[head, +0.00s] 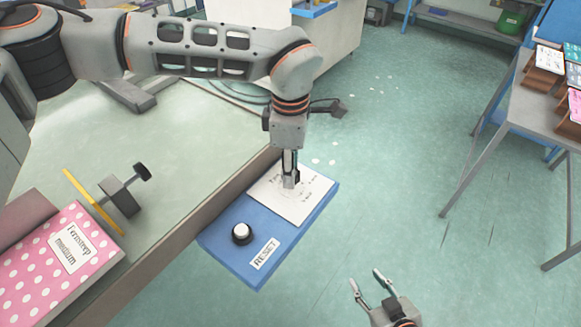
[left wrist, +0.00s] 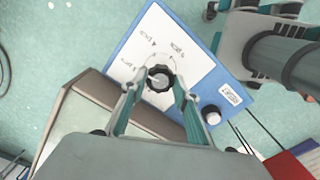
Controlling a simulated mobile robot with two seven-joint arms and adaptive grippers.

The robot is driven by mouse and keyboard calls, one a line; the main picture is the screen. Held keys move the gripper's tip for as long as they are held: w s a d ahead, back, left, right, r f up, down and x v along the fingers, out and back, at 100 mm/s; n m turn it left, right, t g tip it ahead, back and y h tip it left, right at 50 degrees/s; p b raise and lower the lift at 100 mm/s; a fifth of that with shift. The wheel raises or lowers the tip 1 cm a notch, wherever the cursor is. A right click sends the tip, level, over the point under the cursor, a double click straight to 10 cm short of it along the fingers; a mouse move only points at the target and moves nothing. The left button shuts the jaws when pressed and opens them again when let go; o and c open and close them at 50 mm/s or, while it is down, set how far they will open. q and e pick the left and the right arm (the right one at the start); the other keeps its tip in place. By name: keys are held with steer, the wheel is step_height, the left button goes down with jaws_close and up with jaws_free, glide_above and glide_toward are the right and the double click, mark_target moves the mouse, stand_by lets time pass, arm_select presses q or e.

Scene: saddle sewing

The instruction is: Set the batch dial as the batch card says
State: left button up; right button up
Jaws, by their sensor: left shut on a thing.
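The dial (left wrist: 159,77) is a black, ridged round knob with a paler centre on the white plate (head: 297,208) of a blue panel (head: 217,243). My left gripper (head: 290,182) points down over the plate and is shut on the dial, with a finger on each side in the left wrist view. Small markings surround the dial; they are too small to read surely, and the dial's setting is unclear. My right gripper (head: 366,280) is open and empty, low in the head view and right of the panel. I cannot identify the batch card.
The panel also has a white-topped button (head: 241,232) and a RESET label (head: 264,253). A pink dotted item labelled "Fernstep medium" (head: 70,246) is at the left, near a black clamp (head: 122,194). A grey table (head: 528,110) with cards stands right. Floor between is open.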

arm_select(q)
steer(key=m, duration=0.4)
steer(key=shift+w+r+m+p, duration=0.1)
steer(key=shift+m+p, duration=0.6)
steer(key=shift+m, duration=1.4)
steer(key=o, duration=1.1)
step_height(320, 180, up, 12)
